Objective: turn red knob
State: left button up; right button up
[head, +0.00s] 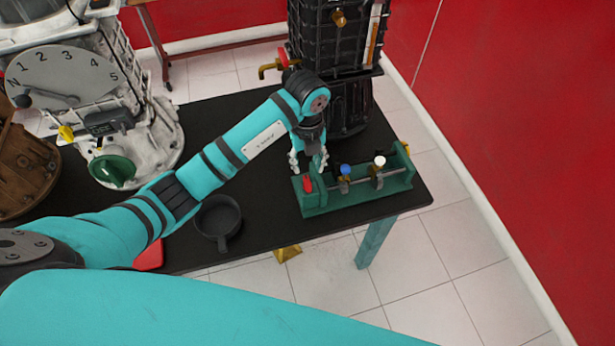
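The red knob (307,184) stands at the left end of a green fixture (345,200) on the black table. The fixture also carries a blue knob (345,169) and a white knob (380,161) along a metal rod. My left gripper (308,164) reaches down from above, just over the red knob. Its two fingers are spread apart on either side, with a gap between them. I cannot tell whether a finger touches the knob. My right gripper is not in view.
A dark engine block (335,60) stands behind the fixture. A pale gearbox (150,125) with a numbered dial (62,75) stands at the left. A black pan (218,222) lies on the table (275,226). A red wall (520,120) rises at the right.

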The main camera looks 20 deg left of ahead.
aim_at(307, 181)
pick_arm(q)
notch_tip(307, 181, down, 8)
jog(key=shift+p, duration=0.65)
jog(key=shift+c, duration=0.3)
grip_shut()
